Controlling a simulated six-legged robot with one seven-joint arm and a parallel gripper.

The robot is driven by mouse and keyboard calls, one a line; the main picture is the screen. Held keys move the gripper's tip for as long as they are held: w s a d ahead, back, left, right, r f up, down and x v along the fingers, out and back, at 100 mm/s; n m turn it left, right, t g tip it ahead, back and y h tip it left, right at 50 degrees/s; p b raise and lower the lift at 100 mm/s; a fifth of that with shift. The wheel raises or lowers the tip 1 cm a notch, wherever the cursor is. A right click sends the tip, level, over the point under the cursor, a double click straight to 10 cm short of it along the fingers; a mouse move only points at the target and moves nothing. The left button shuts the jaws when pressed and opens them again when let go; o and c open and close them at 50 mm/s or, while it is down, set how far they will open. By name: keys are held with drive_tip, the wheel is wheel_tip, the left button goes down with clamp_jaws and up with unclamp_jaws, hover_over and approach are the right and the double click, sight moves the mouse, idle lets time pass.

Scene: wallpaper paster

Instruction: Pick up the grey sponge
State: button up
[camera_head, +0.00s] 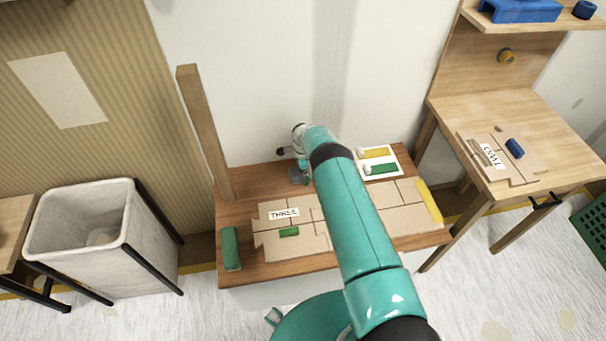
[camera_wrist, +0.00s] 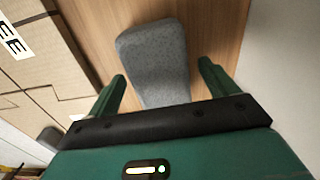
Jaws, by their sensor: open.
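The grey sponge (camera_wrist: 153,58) lies on the brown wooden table in the wrist view, a speckled block with rounded corners. My gripper (camera_wrist: 163,72) is open, with one green finger on each side of the sponge's near part. Gaps show between the fingers and the sponge, and the near end of the sponge is hidden by my gripper body. In the head view a small grey patch of the sponge (camera_head: 296,176) shows at the back of the table, beside my gripper (camera_head: 291,163), mostly covered by my arm.
Cardboard pieces with a THREE label (camera_head: 284,214) cover the table's front. A green block (camera_head: 231,248) is at its left end. A wooden post (camera_head: 204,130) rises at the back left. A white tray (camera_head: 378,160) with yellow and green items is right of my arm. The wall is close behind.

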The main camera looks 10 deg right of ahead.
drive_tip(key=shift+f, duration=0.3)
drive_tip(key=c, duration=1)
drive_tip(key=shift+c, duration=0.3)
drive_tip(key=shift+r, duration=0.15)
drive_tip(key=shift+r, duration=0.65)
drive_tip(key=s+r, duration=1.1)
drive_tip(key=s, duration=0.3)
drive_tip(key=shift+a+r, duration=0.25)
